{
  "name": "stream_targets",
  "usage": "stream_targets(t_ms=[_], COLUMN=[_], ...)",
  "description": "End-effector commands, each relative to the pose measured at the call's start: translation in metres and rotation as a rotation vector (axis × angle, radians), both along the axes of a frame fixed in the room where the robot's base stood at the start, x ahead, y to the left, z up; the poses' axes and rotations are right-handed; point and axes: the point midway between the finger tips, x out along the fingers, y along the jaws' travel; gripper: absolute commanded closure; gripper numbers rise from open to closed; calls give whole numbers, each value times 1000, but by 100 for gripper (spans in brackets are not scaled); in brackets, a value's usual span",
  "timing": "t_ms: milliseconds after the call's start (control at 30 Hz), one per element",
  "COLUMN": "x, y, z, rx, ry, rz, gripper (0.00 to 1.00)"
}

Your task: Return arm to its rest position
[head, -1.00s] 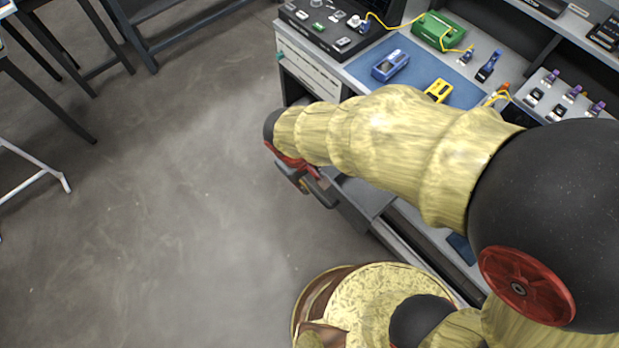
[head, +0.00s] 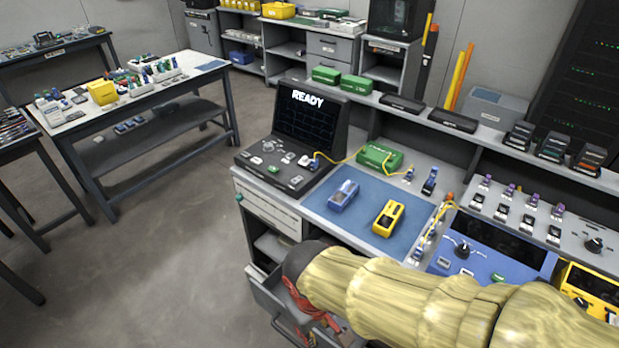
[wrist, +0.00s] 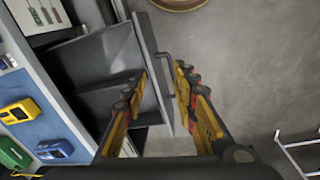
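My arm, in its pale yellow cover, reaches across the lower right of the head view. My gripper (head: 308,318) hangs at its end, in front of the workbench beside an open grey drawer (head: 262,292), and is partly cut off there. In the wrist view my gripper (wrist: 161,72) shows two fingers with yellow pads standing apart. The open drawer (wrist: 150,70) and its bar handle lie beyond the fingers, and its front panel shows in the gap. I see nothing held. I cannot tell whether a finger touches the drawer.
The workbench holds a splicer (head: 290,150) with a READY screen, a green box (head: 380,158), a blue device (head: 343,194) and a yellow device (head: 388,218) on a blue mat (head: 330,216). A side table (head: 150,100) stands left. Open floor (head: 170,270) lies left of the drawer.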

Motion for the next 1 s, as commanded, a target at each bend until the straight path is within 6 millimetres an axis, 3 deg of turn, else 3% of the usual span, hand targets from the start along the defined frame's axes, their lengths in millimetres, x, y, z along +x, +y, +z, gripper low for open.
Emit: stream_targets(t_ms=[33,300,600,800,1000], x=[1,-4,-8,-8,-8], y=[-14,-92,-160,-176,-176], z=[17,95,161,166,166], rx=[27,171,243,238,237], ry=[-20,-170,-385,-409,-409], rz=[-51,-348,-601,-657,-658], gripper=[72,72,72,72,72])
